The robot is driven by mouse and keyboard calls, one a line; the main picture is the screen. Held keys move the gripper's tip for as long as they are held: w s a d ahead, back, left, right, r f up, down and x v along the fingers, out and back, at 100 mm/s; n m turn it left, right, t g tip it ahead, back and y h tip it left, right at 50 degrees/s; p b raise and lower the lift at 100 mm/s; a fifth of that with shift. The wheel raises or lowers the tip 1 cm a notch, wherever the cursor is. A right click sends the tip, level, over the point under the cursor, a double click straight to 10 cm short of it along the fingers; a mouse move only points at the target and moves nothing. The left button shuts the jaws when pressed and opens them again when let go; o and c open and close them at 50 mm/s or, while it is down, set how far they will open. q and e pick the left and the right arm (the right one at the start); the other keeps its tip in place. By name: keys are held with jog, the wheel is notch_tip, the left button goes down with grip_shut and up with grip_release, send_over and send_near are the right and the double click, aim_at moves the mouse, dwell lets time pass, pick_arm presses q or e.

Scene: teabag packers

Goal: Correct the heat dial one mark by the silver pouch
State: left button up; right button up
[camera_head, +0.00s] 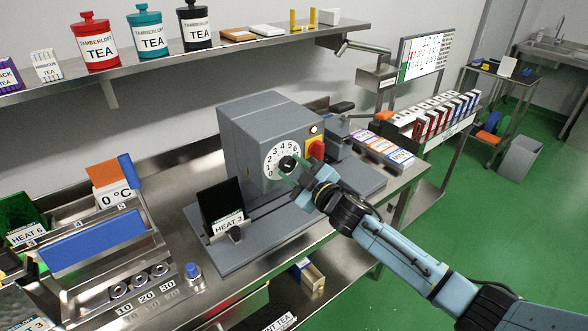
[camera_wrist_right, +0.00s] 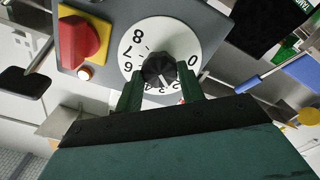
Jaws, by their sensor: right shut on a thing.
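The heat dial (camera_head: 276,159) is a white disc with black numbers on the front of a grey machine; it also shows in the right wrist view (camera_wrist_right: 140,45). Its black knob (camera_wrist_right: 158,68) sits at the centre. My right gripper (camera_head: 291,168) reaches the dial from the right, its two dark green fingers shut on the knob's sides in the wrist view (camera_wrist_right: 159,84). The fingers cover some numbers, and I cannot read the mark it points to. A dark pouch-like panel (camera_head: 222,199) stands by a "HEAT 3" card (camera_head: 228,223); I cannot make out a silver pouch. My left gripper is not in view.
A red switch (camera_head: 317,149) on a yellow plate and a white lamp (camera_head: 313,129) sit right of the dial. Tea tins line the shelf above.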

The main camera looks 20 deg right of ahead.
jog(key=shift+n, duration=0.6)
jog(key=o, duration=1)
jog(key=shift+c, duration=0.2)
jog(key=b+v, duration=0.1)
jog(key=v, duration=1.2)
jog(key=shift+s, duration=0.2)
